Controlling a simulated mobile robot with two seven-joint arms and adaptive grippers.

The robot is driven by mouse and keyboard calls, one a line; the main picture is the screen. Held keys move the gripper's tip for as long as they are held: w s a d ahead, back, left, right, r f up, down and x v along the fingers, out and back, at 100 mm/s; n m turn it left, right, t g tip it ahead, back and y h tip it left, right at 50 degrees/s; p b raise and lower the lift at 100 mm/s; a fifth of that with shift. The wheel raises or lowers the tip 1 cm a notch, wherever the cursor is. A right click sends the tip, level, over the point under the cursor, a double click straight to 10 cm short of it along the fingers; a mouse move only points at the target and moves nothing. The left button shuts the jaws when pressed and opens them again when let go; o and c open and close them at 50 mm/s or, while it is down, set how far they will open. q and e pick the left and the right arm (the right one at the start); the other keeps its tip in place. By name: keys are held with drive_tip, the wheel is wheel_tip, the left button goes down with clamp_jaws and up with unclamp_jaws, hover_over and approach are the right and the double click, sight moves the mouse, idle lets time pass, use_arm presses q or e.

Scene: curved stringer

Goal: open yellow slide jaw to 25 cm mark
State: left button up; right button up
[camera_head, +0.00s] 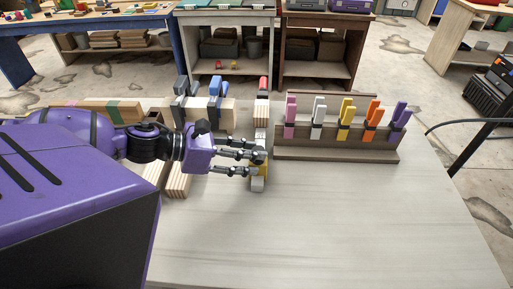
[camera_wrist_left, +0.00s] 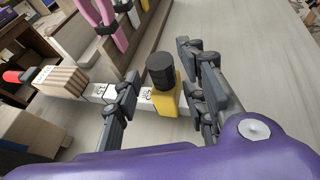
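The yellow slide jaw (camera_head: 264,170) sits on a pale metal bar (camera_head: 260,137) that runs front to back on the workbench. In the left wrist view, the yellow jaw (camera_wrist_left: 166,101) has a black knob (camera_wrist_left: 160,71) on top, and the bar (camera_wrist_left: 90,91) carries dark printed marks too small to read surely. My left gripper (camera_head: 256,162) is over the near part of the bar. In the left wrist view, its open fingers (camera_wrist_left: 163,88) stand on both sides of the jaw, with gaps visible. My right gripper is not in view.
A wooden rack (camera_head: 335,149) with several coloured clamps stands right of the bar. Wood pieces and blue-handled clamps (camera_head: 212,90) lie behind my left arm. A red handle (camera_head: 263,84) is at the bar's far end. The bench top (camera_head: 340,225) is clear in front and to the right.

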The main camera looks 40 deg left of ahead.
use_arm(q)
drive_tip(key=shift+w+d+f, duration=0.15)
drive_tip(key=shift+w+d, duration=0.25)
drive_tip(key=shift+w, duration=0.05)
clamp_jaws()
